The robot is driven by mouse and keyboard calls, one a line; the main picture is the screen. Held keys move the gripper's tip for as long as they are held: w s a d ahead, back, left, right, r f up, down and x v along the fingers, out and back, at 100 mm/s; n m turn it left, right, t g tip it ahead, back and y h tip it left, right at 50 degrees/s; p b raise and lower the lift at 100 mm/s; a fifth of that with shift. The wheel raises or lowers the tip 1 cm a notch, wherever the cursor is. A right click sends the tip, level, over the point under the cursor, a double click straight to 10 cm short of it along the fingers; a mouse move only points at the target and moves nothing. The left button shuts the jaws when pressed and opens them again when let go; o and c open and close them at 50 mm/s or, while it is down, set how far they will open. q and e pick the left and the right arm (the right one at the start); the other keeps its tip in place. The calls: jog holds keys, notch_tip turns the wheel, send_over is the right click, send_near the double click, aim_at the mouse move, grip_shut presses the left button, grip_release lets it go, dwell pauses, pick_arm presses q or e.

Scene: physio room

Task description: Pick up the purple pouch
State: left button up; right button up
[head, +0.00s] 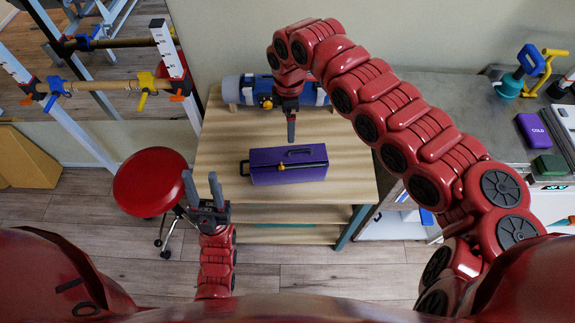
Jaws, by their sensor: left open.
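A flat purple pouch (533,131) marked COLD lies on the grey counter at the far right. A purple box-like case (289,165) with a dark top handle sits on the wooden table in the middle. My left gripper (202,190) is open and empty, near the table's front left edge, left of the case and far from the pouch. My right gripper (291,130) points down over the table, just behind the case and apart from it in the picture. Its fingers show edge-on, so its opening is unclear. Its arm arches between the table and the counter.
A blue and grey roll (238,90) lies along the table's (222,140) back. A red stool (152,181) stands to the left. On the counter (440,100), a dark green block (550,166) lies close to the pouch, and a blue and teal tool (521,70) stands behind it.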

jog(key=p, duration=0.3)
send_over(287, 154)
jog(key=f, duration=0.9)
jog(key=shift+s+d+f, duration=0.1)
jog(key=shift+s+d, duration=0.05)
jog(key=shift+d, duration=0.05)
jog(key=shift+a+f+p, duration=0.1)
jog(key=shift+f+p, duration=0.2)
jog(key=shift+f, duration=0.05)
jog(key=f, duration=0.1)
jog(key=f+p, duration=0.1)
jog(key=f, duration=0.2)
jog(key=shift+a, duration=0.25)
jog(key=shift+d+f, duration=0.15)
jog(key=shift+f, duration=0.15)
grip_shut()
